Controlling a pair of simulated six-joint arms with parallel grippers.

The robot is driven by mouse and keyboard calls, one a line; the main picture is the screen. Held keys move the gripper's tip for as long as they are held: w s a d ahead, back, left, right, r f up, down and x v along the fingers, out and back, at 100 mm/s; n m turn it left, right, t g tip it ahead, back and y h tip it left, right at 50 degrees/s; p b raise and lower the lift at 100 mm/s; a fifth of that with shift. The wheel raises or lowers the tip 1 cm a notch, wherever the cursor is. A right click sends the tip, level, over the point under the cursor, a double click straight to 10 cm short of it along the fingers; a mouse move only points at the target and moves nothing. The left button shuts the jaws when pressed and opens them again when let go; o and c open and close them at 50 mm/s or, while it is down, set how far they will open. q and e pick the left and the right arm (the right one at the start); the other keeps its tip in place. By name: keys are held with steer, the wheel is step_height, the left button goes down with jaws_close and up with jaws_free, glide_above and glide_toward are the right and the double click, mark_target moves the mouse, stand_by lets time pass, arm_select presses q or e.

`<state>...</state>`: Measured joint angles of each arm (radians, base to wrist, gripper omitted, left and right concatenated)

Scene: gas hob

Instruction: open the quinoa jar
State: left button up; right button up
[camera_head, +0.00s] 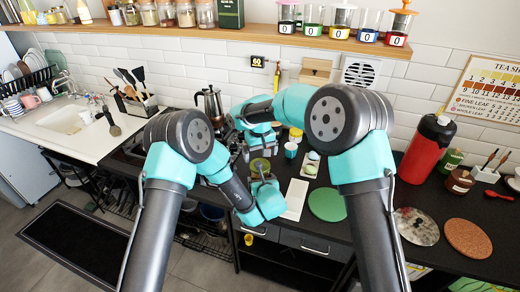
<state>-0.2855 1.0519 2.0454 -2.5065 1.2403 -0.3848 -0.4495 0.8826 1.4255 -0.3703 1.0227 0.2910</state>
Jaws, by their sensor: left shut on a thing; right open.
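A small jar with a green top (259,164) stands upright over the dark counter near the middle of the head view. Its label is too small to read, so I cannot tell from its look that it is the quinoa jar. My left gripper (260,174) is shut on this jar from the near side, and its fingers hide part of the jar's lower body. My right gripper (261,142) is open just behind and above the jar top, pointing down. I cannot tell whether it touches the top. The gap between its fingers is small in this view.
A moka pot (210,104) stands behind left, by the hob. A wall shelf (215,31) holds several jars. A red flask (427,148) stands far right.

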steer(key=m, duration=0.2)
steer(key=r+m, duration=0.1)
steer(key=m, duration=0.2)
steer(key=shift+r+m, duration=0.3)
steer(key=shift+m, duration=0.1)
steer(key=m, duration=0.2)
steer(key=r+m, duration=0.1)
steer(key=m, duration=0.4)
steer(key=shift+r, duration=0.35)
steer(key=shift+f, duration=4)
steer(key=shift+c, duration=0.2)
steer(key=c, duration=0.8)
steer(key=n, duration=0.3)
steer(key=shift+n, duration=0.3)
steer(key=shift+c, duration=0.2)
steer(key=n, duration=0.3)
steer(key=shift+n, duration=0.4)
steer(key=n, duration=0.6)
